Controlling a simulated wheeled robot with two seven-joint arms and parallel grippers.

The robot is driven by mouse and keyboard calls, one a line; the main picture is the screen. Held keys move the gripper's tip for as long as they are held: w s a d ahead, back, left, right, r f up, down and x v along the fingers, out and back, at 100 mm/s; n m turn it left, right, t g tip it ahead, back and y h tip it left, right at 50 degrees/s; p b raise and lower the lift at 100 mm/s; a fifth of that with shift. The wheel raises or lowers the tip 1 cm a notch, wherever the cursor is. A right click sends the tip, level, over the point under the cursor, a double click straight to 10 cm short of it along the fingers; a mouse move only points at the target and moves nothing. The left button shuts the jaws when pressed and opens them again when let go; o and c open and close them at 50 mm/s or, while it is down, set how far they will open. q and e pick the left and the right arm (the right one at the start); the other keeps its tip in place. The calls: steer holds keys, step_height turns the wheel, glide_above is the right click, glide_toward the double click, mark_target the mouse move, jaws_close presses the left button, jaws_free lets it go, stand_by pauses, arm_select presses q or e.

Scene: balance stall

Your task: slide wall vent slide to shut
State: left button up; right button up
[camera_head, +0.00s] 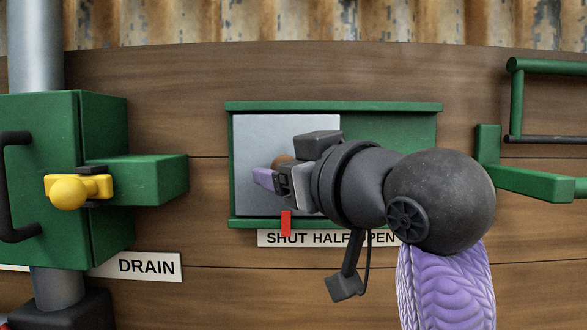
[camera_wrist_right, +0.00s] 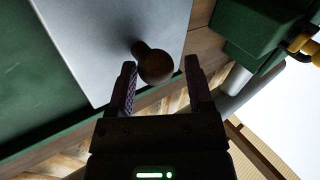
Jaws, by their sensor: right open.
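The wall vent is a green frame (camera_head: 390,107) on the plank wall, with a grey slide plate (camera_head: 255,135) filling its left part. A red pointer (camera_head: 286,222) under the plate stands over the word SHUT on the label (camera_head: 330,238). A round brown knob (camera_wrist_right: 155,66) sticks out of the plate; in the head view it is mostly hidden behind my gripper. My right gripper (camera_head: 268,178) is open at the knob. In the right wrist view its fingertips (camera_wrist_right: 160,68) stand on either side of the knob, with gaps visible. My left gripper is not in view.
A green box (camera_head: 105,130) with a yellow knob (camera_head: 68,192) and a black handle stands at the left, above a DRAIN label (camera_head: 147,266). A green bracket (camera_head: 540,180) juts out at the right. Bare planks lie above the vent.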

steer(key=shift+o, duration=0.7)
steer(key=shift+a, duration=0.15)
steer(key=shift+d, duration=0.2)
steer(key=b+v, duration=0.4)
steer(key=v, duration=0.5)
steer(key=shift+s+d+b, duration=0.15)
steer(key=shift+s+b, duration=0.25)
